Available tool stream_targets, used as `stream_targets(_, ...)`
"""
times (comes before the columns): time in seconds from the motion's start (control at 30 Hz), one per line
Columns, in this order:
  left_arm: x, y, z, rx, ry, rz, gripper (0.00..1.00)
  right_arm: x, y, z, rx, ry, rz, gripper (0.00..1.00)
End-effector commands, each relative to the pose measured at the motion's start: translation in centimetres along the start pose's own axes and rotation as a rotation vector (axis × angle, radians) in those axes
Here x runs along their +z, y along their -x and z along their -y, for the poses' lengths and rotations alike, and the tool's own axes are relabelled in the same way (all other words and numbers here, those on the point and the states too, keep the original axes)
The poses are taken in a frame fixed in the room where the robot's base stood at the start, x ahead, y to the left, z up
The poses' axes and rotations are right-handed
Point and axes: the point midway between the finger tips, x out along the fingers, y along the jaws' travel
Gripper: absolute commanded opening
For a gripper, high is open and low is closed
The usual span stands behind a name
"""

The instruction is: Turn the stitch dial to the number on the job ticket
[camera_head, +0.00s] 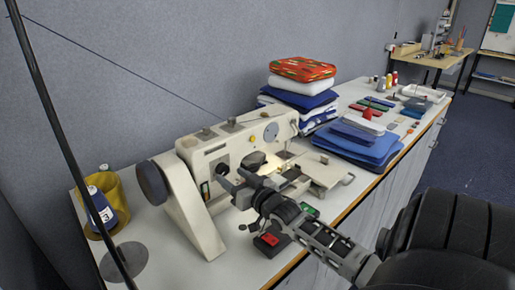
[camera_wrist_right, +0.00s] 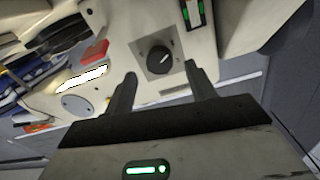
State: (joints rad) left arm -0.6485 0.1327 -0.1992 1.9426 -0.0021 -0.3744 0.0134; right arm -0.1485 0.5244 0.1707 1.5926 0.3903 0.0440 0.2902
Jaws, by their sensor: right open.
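The cream sewing machine (camera_head: 240,142) stands on the long table. Its stitch dial, a black round knob (camera_wrist_right: 159,60) with a white pointer line on a grey square plate, shows in the right wrist view. In the head view the dial (camera_head: 222,168) is a small dark knob on the machine's front. My right gripper (camera_wrist_right: 160,74) is open and empty, its two fingers on either side of the dial and apparently short of it. It also shows in the head view (camera_head: 234,181). Dial numbers are unreadable. A blue item with a white label (camera_head: 105,214), seemingly reading 3, stands at left; I cannot tell whether it is the job ticket. My left gripper is out of view.
A yellow container (camera_head: 96,200) stands at the table's left end. Folded cloth stacks (camera_head: 302,88) and blue folded fabric (camera_head: 355,142) lie beyond the machine. A red-topped item (camera_head: 268,241) sits near the front edge, below my right arm. A wall runs behind.

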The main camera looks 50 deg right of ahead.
Motion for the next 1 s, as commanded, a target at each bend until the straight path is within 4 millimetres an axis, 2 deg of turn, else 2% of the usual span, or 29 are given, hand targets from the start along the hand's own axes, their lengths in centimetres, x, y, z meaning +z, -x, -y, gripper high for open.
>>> stream_targets(0.03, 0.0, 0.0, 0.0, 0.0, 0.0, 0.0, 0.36, 0.3, 1.3, 0.0, 0.0, -0.001, 0.005, 0.56)
stream_targets(0.3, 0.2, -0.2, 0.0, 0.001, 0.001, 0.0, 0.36, 0.3, 7.9, 0.0, 0.0, 0.001, 0.007, 0.56)
stream_targets(0.5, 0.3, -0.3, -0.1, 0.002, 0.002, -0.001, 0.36, 0.3, 11.4, 0.0, 0.001, 0.001, 0.006, 0.56)
stream_targets(0.7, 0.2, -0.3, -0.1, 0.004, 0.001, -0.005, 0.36, 0.1, 12.9, 0.0, 0.001, 0.0, 0.003, 0.56)
stream_targets(1.0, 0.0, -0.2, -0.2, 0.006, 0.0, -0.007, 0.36, 0.1, 13.1, 0.0, 0.0, 0.0, 0.003, 0.56)
